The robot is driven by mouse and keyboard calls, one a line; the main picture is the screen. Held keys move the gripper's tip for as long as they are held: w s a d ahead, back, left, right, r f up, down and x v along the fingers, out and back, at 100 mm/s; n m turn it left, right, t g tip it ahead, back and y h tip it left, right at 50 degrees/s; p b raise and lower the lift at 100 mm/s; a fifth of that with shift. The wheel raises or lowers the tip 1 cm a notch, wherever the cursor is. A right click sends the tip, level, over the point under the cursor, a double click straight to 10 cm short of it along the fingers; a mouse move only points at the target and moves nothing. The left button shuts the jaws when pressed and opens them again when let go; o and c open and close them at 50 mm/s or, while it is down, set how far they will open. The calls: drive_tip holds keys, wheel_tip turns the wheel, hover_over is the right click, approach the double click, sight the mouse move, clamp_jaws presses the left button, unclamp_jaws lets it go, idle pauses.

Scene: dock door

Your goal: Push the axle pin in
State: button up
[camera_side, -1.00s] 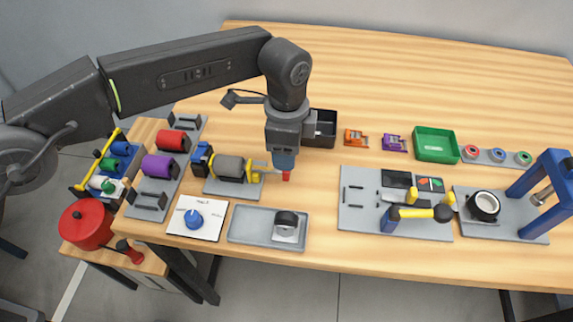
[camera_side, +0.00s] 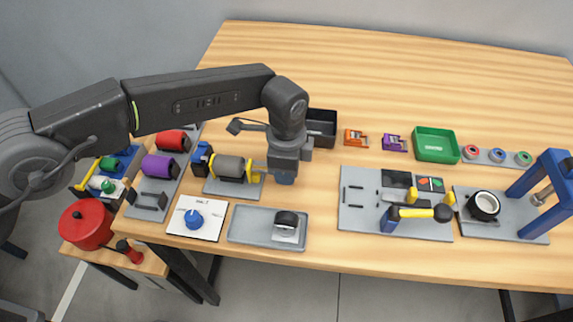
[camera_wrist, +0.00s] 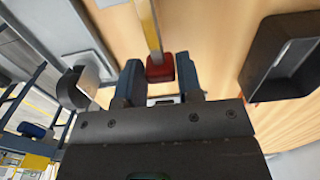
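The axle pin (camera_wrist: 152,28) is a yellow rod with a red block-shaped head (camera_wrist: 160,68) in the wrist view. In the side view the rod shows at the right end of a grey roller (camera_side: 231,167) with yellow collars, and the red head is hidden behind my gripper. My gripper (camera_side: 284,178) is low over the table, just right of the roller fixture. In the wrist view the fingers of my gripper (camera_wrist: 160,76) stand apart, one on each side of the red head, with narrow gaps. Contact is hard to tell. How deep the pin sits is hidden.
A black bin (camera_side: 320,124) stands just behind my gripper. A grey tray (camera_side: 240,236) with a black-topped part is in front, and a dial card (camera_side: 184,226) is left of it. A grey tool board (camera_side: 355,212) lies to the right. Bare table lies between.

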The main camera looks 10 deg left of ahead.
sight(265, 168)
clamp_jaws()
drive_tip(key=shift+a, duration=2.25)
drive_tip(key=shift+w, duration=0.1)
drive_tip(key=shift+o, duration=0.3)
unclamp_jaws()
drive_tip(key=shift+a, duration=0.1)
drive_tip(key=o, duration=0.4)
drive_tip(key=shift+r, duration=0.1)
wheel_tip(265, 168, up, 14)
